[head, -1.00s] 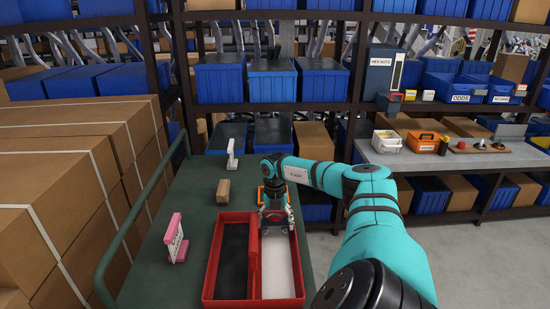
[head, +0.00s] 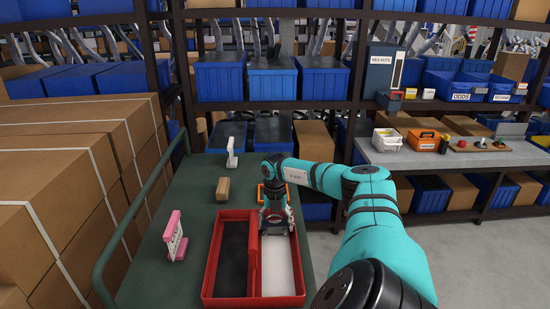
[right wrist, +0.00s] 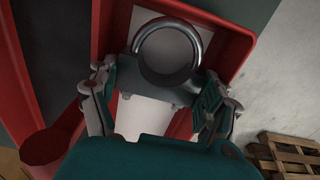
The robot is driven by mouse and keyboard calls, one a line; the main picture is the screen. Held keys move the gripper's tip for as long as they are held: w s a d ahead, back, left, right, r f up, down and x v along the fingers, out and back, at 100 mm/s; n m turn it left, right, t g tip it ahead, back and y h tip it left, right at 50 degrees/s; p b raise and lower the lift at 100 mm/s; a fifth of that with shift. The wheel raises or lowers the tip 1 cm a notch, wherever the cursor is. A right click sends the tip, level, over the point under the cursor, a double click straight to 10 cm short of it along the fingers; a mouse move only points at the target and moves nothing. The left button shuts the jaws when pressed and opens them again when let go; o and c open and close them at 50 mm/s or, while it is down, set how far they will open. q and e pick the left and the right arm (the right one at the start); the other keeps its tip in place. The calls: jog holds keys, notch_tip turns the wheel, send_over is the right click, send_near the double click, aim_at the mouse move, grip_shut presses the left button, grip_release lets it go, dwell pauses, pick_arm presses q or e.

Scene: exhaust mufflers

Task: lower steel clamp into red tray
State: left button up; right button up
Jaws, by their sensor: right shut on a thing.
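The red tray (head: 208,287) lies on the green cart top, with a dark-floored left compartment and a white-floored right one. My right gripper (head: 276,226) is over the far part of the white compartment, pointing down. It is shut on the steel clamp, a shiny round ring (right wrist: 168,81) that shows beyond the fingers in the right wrist view, against the white floor. In the head view the clamp is small and mostly hidden by the gripper. I cannot tell whether it touches the floor. My left gripper is not in view.
On the green cart top (head: 190,205) stand a pink-and-white thing (head: 175,238), a small brown block (head: 223,189) and a white thing (head: 232,152). An orange item (head: 261,194) lies just behind the gripper. Cardboard boxes (head: 60,215) are stacked at left, beyond the cart rail.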

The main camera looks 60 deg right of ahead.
aim_at(275, 223)
jog(key=shift+f+b, duration=0.4)
jog(key=shift+f, duration=0.2)
dwell(0.3)
jog(key=o, duration=1.2)
jog(key=shift+r, duration=0.25)
notch_tip(275, 223, up, 12)
jog(key=shift+f, duration=0.25)
jog(key=shift+r, duration=0.1)
